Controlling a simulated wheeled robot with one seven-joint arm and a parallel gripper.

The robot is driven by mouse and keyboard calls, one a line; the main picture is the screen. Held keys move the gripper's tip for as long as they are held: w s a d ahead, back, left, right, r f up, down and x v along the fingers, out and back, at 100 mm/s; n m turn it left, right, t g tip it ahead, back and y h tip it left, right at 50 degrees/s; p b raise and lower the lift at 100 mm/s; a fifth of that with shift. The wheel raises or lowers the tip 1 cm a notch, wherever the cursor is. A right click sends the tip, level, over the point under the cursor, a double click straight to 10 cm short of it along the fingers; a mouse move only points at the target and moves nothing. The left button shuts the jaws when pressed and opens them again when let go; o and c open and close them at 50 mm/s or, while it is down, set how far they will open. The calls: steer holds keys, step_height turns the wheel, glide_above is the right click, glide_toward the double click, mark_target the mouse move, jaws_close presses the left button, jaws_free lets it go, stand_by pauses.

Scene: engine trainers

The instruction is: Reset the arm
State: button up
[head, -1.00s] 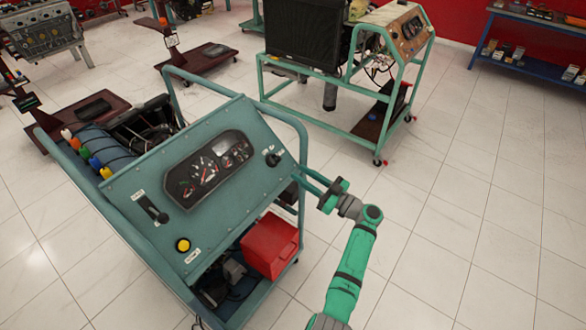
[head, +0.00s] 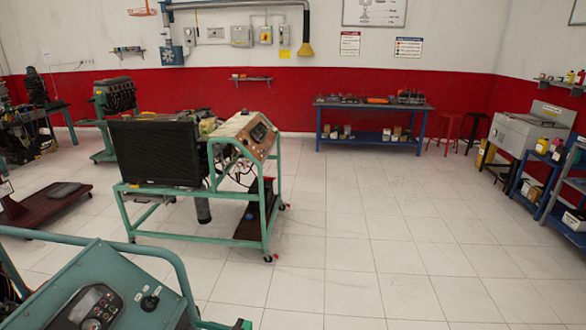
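The rest of my arm is out of view below the frame. The teal engine trainer (head: 120,285) fills the bottom left corner, with its gauge panel and a black knob partly in view. Whether the gripper touches the rail cannot be told.
A second engine trainer (head: 268,215) with a black radiator stands on a wheeled green frame at centre left. A blue workbench (head: 322,130) stands by the red wall. A metal sink unit (head: 515,135) and blue shelves (head: 560,192) line the right. The tiled floor at centre right is clear.

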steer(key=s+d+f+m+t+h, duration=0.25)
steer(key=s+d+f, duration=0.2)
steer(key=f, duration=0.45)
steer(key=s+d+f+m+t+h, duration=0.1)
steer(key=s+d+f+m+h, duration=0.3)
steer(key=f, duration=0.4)
steer(key=s+d+f+m+t+h, duration=0.1)
steer(key=s+d+f+m+h, duration=0.15)
steer(key=s+d, duration=0.45)
steer(key=s+d+f+m+t+h, duration=0.2)
steer(key=s+d+f+h, duration=0.15)
steer(key=s, duration=0.55)
steer(key=s+d+r+m+t+h, duration=0.35)
steer(key=s+d+r, duration=0.6)
steer(key=s, duration=0.35)
steer(key=s+d+r+t+h, duration=0.1)
steer(key=s+r, duration=0.3)
steer(key=r, duration=0.5)
steer(key=s+r+t, duration=0.1)
steer(key=s+r, duration=0.3)
steer(key=r, duration=0.6)
steer(key=shift+d+r+h, duration=0.2)
steer(key=shift+d+h, duration=0.15)
steer(key=shift+h, duration=0.05)
